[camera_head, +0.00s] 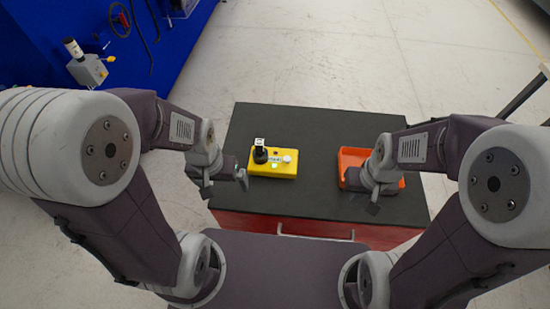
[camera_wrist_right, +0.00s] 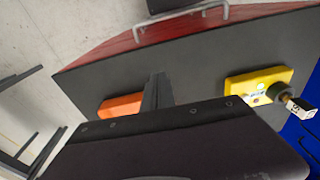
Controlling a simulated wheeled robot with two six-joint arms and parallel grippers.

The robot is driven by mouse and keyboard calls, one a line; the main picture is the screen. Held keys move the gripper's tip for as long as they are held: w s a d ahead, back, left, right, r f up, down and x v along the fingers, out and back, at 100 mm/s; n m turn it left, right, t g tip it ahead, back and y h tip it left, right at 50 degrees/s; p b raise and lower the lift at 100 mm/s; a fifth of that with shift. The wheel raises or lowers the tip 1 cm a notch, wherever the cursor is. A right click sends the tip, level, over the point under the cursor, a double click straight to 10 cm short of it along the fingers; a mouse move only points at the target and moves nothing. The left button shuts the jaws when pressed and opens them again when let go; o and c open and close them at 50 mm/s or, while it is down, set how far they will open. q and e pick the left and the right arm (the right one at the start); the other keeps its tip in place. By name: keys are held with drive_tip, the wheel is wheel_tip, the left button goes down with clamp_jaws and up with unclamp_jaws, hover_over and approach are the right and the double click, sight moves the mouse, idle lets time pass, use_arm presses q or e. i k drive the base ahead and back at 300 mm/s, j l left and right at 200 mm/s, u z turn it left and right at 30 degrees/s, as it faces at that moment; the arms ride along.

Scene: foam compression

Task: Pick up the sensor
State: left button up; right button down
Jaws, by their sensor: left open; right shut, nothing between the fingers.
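A dark sensor with a white top (camera_head: 260,150) stands at the left end of a yellow block (camera_head: 273,171) on the black table top. In the right wrist view the sensor (camera_wrist_right: 290,98) sticks out from the yellow block (camera_wrist_right: 252,83) at the right. My left gripper (camera_head: 226,184) is open and empty, just left of the yellow block and apart from the sensor. My right gripper (camera_head: 374,200) is shut and empty, over the front of the orange tray; its fingers (camera_wrist_right: 157,92) show in the right wrist view.
The orange tray (camera_head: 350,157) is on the right of the black table top (camera_head: 315,125), partly hidden by my right arm; it also shows in the right wrist view (camera_wrist_right: 120,107). The middle and back of the table are clear. A blue panel with tools (camera_head: 190,45) stands at the upper left.

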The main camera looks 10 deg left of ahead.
sight(259, 146)
drive_tip(key=j+z, duration=0.4)
drive_tip(key=k+j+z, duration=0.15)
drive_tip(key=j+z, duration=0.2)
drive_tip(key=k+j+z, duration=0.15)
drive_tip(key=j+z, duration=0.25)
